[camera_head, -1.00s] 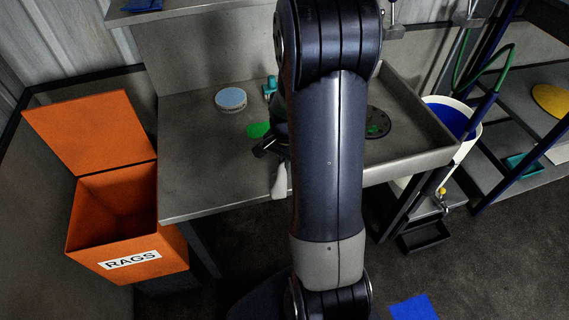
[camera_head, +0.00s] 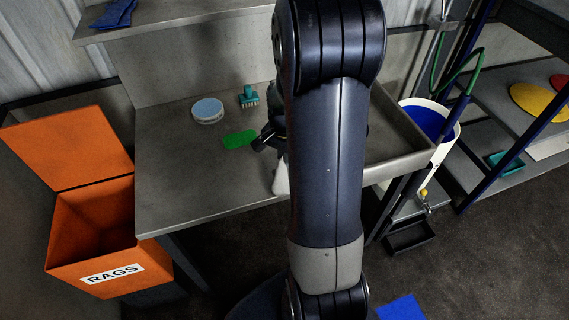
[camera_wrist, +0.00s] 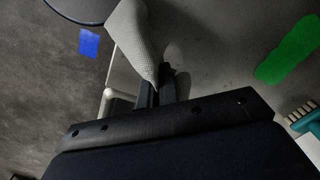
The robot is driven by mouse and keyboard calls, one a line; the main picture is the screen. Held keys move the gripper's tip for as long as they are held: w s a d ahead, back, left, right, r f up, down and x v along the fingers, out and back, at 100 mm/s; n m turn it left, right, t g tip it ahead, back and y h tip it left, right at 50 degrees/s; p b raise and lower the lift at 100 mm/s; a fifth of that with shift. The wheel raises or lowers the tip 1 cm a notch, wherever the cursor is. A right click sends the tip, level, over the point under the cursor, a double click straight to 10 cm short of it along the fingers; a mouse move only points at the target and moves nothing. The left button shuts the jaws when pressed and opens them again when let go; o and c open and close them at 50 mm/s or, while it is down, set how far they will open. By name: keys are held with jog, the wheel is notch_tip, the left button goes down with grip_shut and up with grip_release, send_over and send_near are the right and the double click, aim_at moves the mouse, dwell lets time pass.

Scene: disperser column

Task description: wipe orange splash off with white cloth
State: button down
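The white cloth (camera_head: 281,178) hangs below my gripper at the front edge of the grey bench; my arm hides part of it. In the wrist view the cloth (camera_wrist: 134,38) tapers in between the two dark fingers of my gripper (camera_wrist: 160,86), which are closed on it. In the head view only part of my gripper (camera_head: 264,139) shows beside the arm. No orange splash shows in either view. A green splash (camera_head: 239,139) lies on the bench left of my gripper, and also shows in the wrist view (camera_wrist: 289,50).
An orange rags bin (camera_head: 112,262) stands open at the left. A round tin (camera_head: 208,111) and a teal brush (camera_head: 249,97) are on the bench (camera_head: 180,180). A blue patch (camera_head: 401,307) lies on the floor.

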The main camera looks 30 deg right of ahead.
notch_tip(320, 180, up, 7)
jog(key=p, duration=0.3)
jog(key=shift+p, duration=0.35)
